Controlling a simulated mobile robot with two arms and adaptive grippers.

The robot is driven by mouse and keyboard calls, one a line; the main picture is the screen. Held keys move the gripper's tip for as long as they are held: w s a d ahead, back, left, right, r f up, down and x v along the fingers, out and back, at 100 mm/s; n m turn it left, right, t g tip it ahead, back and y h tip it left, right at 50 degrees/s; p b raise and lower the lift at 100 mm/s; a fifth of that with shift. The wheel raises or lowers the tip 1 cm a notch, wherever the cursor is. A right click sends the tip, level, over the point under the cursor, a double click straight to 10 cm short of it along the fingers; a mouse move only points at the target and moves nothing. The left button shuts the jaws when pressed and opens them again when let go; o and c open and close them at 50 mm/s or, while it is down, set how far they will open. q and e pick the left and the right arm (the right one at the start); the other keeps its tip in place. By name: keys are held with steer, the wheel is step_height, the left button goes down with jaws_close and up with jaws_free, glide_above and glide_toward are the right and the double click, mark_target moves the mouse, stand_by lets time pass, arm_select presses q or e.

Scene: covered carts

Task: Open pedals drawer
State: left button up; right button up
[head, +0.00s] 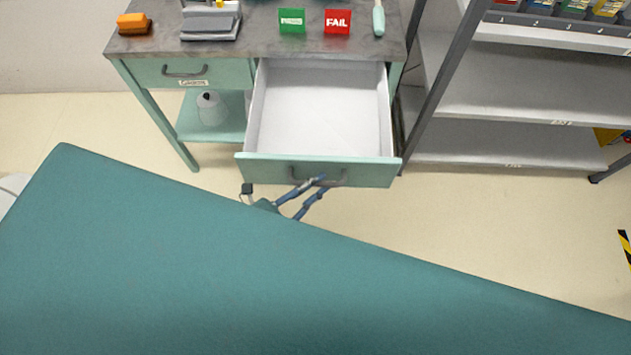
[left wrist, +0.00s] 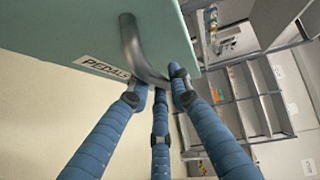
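The pedals drawer (head: 320,105) is the right-hand drawer of the teal workbench. It is pulled far out and looks empty in the head view. Its front carries a curved grey handle (head: 295,175). In the left wrist view the handle (left wrist: 133,45) and a "PEDALS" label (left wrist: 103,67) show on the drawer front. My left gripper (head: 322,183) is at the handle, with its blue fingers closed around the handle's lower end in the left wrist view (left wrist: 160,88). The exact contact is partly hidden. My right gripper is not in view.
A large teal surface (head: 250,270) fills the foreground and hides most of my left arm. A shut drawer (head: 215,72) sits left of the open one. The benchtop (head: 255,45) holds green and red signs. A grey shelf rack (head: 530,95) stands right.

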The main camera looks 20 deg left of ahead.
arm_select(q)
steer(key=v, duration=1.2)
stand_by(0.5)
steer(key=s+a+f+n+g+y, duration=0.15)
steer(key=f+n, duration=0.25)
steer(key=f, duration=0.4)
steer(key=s+a+f+n+g+y, duration=0.1)
steer(key=a+f+n+g+y, duration=0.15)
steer(key=f, duration=0.65)
steer(key=s+a+f+n+g+y, duration=0.1)
steer(key=a+f+n+y, duration=0.15)
steer(key=f+n, duration=0.4)
steer(key=s+f+n+g+y, duration=0.1)
steer(key=s+f+n+g, duration=0.5)
steer(key=s+f, duration=1.1)
steer(key=shift+s+d+f+n+g+y, duration=0.3)
steer(key=shift+s+d+n+g+y, duration=0.1)
steer(key=shift+g, duration=0.7)
